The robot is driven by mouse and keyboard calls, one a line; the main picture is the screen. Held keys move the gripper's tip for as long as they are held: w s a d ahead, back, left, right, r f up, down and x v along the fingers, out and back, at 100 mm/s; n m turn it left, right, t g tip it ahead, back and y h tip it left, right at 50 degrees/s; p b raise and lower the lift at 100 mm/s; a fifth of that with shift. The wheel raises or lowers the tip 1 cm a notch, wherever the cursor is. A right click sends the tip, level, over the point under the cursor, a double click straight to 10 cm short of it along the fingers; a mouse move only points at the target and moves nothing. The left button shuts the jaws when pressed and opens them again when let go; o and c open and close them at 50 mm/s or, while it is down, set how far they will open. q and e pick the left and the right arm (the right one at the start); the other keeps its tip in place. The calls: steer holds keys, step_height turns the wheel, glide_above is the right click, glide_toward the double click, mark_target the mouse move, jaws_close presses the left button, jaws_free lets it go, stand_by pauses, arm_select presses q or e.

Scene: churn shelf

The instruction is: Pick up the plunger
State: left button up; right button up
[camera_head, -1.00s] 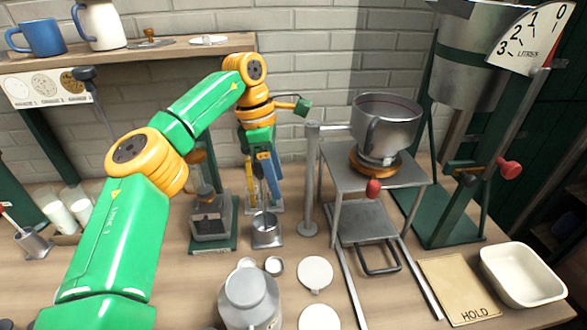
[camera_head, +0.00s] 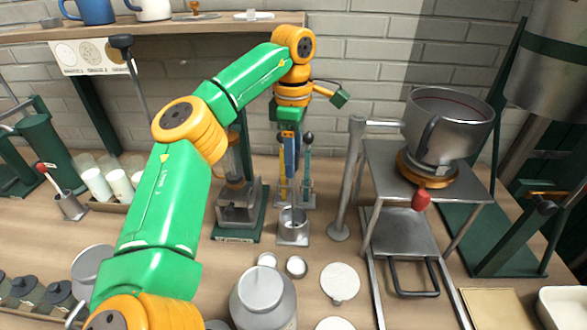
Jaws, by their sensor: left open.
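My left gripper (camera_head: 289,155) points down at the back of the bench, with blue fingers, open. It is just behind a small metal cup (camera_head: 293,225) on a square base. Upright slim tools stand around it, one teal with a dark round knob (camera_head: 308,138) just right of the fingers. I cannot tell for sure which item is the plunger; a small wooden-knobbed piece with a metal disc (camera_head: 195,9) also lies on the shelf. Whether anything is between the fingers is hidden. My right gripper is out of view.
A green stand with a glass part (camera_head: 240,212) is close left of the gripper. A steel pot (camera_head: 450,125) sits on a metal stand to the right, beside an upright post (camera_head: 345,190). A wooden shelf (camera_head: 240,25) runs above. A grey canister (camera_head: 263,298) stands in front.

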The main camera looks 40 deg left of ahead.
arm_select(q)
steer(key=f, duration=0.3)
steer(key=shift+w+a, duration=0.2)
steer(key=shift+s+d, duration=0.1)
steer(key=shift+c, duration=0.6)
jaws_close()
stand_by(0.4)
